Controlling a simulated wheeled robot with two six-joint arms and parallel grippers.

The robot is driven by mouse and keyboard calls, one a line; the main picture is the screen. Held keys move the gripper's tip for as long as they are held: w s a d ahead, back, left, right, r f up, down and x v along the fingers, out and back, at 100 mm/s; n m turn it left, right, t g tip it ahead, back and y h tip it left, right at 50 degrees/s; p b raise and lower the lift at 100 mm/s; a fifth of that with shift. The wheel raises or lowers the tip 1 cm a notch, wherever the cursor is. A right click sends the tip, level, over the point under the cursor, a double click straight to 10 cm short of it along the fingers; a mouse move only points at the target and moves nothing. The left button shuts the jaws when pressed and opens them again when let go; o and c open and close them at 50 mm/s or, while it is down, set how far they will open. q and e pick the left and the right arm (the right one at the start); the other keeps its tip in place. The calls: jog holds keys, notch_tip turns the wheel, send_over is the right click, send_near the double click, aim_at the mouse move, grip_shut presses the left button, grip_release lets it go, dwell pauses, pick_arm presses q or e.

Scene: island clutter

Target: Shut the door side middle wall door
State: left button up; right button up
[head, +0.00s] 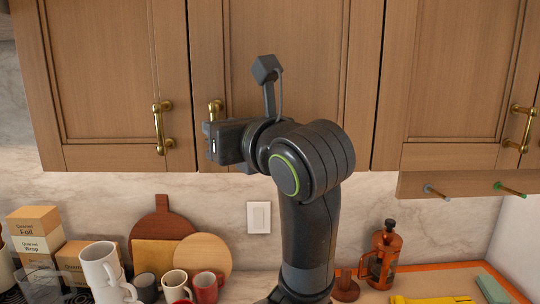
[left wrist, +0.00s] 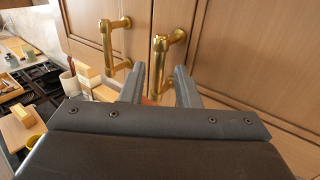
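The middle wall door (head: 300,60) is a wooden panel cabinet door with a brass handle (head: 215,108) near its lower left edge. It looks about flush with the left door, but I cannot tell whether it is slightly ajar. My left gripper (head: 212,142) is in front of that edge, just below the handle, and the arm covers part of the door. In the left wrist view, the two fingers of my left gripper (left wrist: 160,74) are apart, with the brass handle (left wrist: 159,62) showing between and beyond them. Contact cannot be told. My right gripper is not in view.
The left wall door (head: 100,70) has a brass handle (head: 162,127) close beside the gripper. A right wall door (head: 460,80) and a peg rail (head: 470,187) are on the right. Mugs (head: 100,265), cutting boards (head: 160,235) and a French press (head: 384,255) stand on the counter below.

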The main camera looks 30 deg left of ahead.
pick_arm(q)
jog(key=b+v, duration=0.7)
jog(key=v, duration=0.6)
jog(key=shift+s+d, duration=0.15)
jog(key=shift+d, duration=0.05)
jog(key=shift+r, duration=0.1)
